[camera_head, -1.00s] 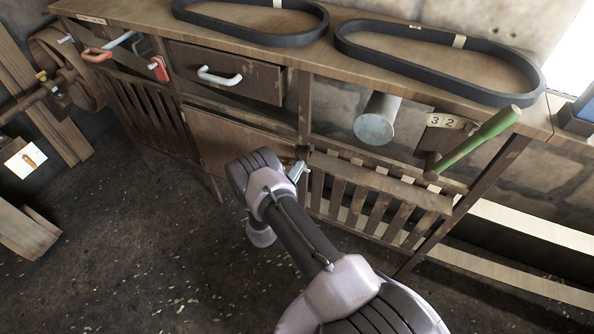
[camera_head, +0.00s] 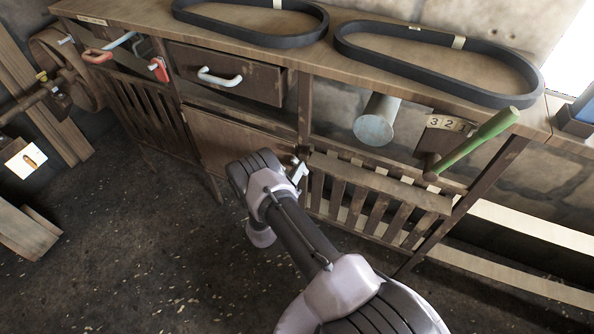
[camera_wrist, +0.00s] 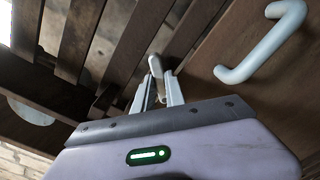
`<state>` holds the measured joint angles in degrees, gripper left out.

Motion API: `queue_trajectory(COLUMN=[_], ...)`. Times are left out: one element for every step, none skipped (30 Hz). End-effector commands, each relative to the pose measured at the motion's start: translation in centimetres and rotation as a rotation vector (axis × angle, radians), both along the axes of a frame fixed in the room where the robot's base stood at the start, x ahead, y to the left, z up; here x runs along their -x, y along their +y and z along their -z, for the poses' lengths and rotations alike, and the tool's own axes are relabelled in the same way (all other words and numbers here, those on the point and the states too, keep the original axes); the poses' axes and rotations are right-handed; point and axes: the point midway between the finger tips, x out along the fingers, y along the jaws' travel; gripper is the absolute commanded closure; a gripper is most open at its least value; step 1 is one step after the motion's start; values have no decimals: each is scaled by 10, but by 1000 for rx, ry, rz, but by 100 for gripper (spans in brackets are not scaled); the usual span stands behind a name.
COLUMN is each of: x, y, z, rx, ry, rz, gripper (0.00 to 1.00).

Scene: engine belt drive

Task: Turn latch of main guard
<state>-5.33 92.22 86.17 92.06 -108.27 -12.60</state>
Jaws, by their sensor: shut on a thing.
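The main guard appears to be the slatted wooden panel (camera_head: 375,195) under the bench, right of my gripper; its slats fill the upper left of the wrist view (camera_wrist: 85,40). My gripper (camera_wrist: 162,72) is shut on a small pale latch lever (camera_wrist: 157,90), which shows between the two light fingers. In the head view my gripper (camera_head: 299,172) is at the guard's upper left corner, beside a dark latch mount (camera_head: 303,152). My wrist hides part of the latch area there.
A grey cylinder (camera_head: 375,122) and a green lever (camera_head: 480,140) stick out on the right. Two black belts (camera_head: 440,60) lie on the bench.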

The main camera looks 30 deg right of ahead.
Motion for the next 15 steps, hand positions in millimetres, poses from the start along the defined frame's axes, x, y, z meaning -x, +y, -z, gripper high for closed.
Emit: queue_trajectory(x=[0,0,0,0,0,0,0,0,0,0,0,0,0,0,0], y=[0,0,0,0,0,0,0,0,0,0,0,0,0,0,0], z=[0,0,0,0,-1,-1,-1,-1,-1,-1,-1,0,0,0,0], rx=[-24,-41,-65,-82,-100,-123,-141,-158,-181,-199,-215,-238,-254,-271,-292], ry=[-31,-53,-83,-106,-128,-158,-181,-203,-233,-255,-276,-305,-326,-346,-372], rz=[0,0,0,0,0,0,0,0,0,0,0,0,0,-1,-1], gripper=[100,100,100,100,100,100,100,100,100,100,100,100,100,100,100])
